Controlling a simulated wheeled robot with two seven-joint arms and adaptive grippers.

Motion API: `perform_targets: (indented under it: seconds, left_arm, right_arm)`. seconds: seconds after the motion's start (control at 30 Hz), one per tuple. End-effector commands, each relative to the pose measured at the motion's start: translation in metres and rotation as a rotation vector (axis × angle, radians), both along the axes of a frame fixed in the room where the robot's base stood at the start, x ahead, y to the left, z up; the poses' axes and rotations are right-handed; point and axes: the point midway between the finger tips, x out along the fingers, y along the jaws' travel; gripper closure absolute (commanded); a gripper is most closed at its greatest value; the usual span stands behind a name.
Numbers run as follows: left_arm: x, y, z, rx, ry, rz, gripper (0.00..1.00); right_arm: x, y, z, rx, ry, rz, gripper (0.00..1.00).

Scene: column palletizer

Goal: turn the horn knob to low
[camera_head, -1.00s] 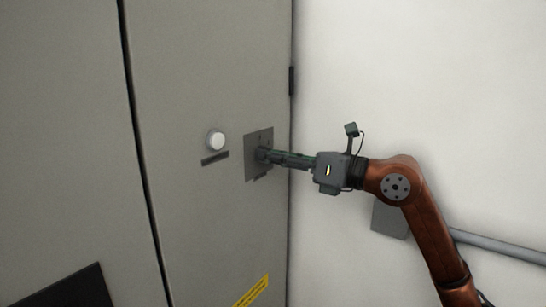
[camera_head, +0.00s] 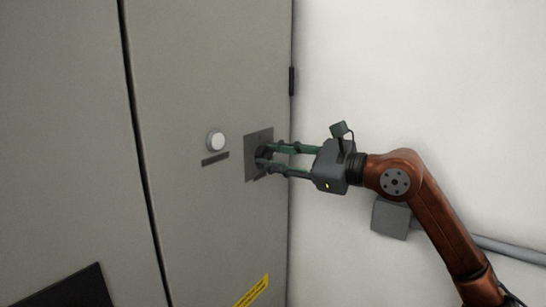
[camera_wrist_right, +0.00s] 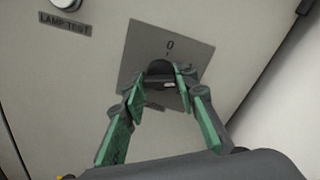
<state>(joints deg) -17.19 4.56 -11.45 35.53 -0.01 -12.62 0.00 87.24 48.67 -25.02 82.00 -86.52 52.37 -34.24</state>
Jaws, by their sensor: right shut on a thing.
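The horn knob (camera_wrist_right: 160,69) is a dark round knob on a grey square plate (camera_wrist_right: 142,38) marked "0" above it. In the head view the plate (camera_head: 251,142) is on the cabinet door. My right gripper (camera_wrist_right: 160,78) is shut on the knob, one green-padded finger on each side. In the head view the right gripper (camera_head: 261,156) reaches the plate from the right, its fingers one above the other. The fingertips hide much of the knob, and I cannot read its pointer. My left gripper is not in view.
A white round lamp button (camera_head: 216,140) sits left of the plate; its label (camera_wrist_right: 65,23) reads "LAMP TEST". A yellow sticker (camera_head: 252,291) is low on the door. A grey box (camera_head: 390,218) and pipe (camera_head: 510,251) are on the white wall behind my arm.

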Motion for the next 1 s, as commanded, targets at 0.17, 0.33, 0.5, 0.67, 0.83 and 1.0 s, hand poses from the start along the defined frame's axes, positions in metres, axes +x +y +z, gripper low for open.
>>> perform_targets:
  seconds: [0.17, 0.33, 0.5, 0.67, 0.83, 1.0]
  left_arm:
    - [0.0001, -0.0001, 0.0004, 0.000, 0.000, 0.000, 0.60]
    - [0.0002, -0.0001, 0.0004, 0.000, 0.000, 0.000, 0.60]
    - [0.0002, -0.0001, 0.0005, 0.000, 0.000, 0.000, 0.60]
    - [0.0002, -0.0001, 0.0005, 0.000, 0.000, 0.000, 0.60]
    - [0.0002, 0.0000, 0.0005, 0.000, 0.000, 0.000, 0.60]
    - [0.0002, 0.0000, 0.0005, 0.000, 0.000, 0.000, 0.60]
  right_arm:
    - [0.0000, -0.0012, 0.0035, -0.045, -0.075, -0.002, 0.97]
    - [-0.0003, -0.0010, 0.0038, -0.072, -0.112, -0.002, 0.97]
    - [-0.0004, -0.0010, 0.0042, -0.083, -0.129, -0.002, 0.97]
    - [-0.0005, -0.0011, 0.0045, -0.085, -0.131, -0.002, 0.97]
    - [-0.0006, -0.0012, 0.0048, -0.084, -0.131, -0.003, 0.97]
    - [-0.0007, -0.0011, 0.0045, -0.084, -0.131, -0.002, 0.64]
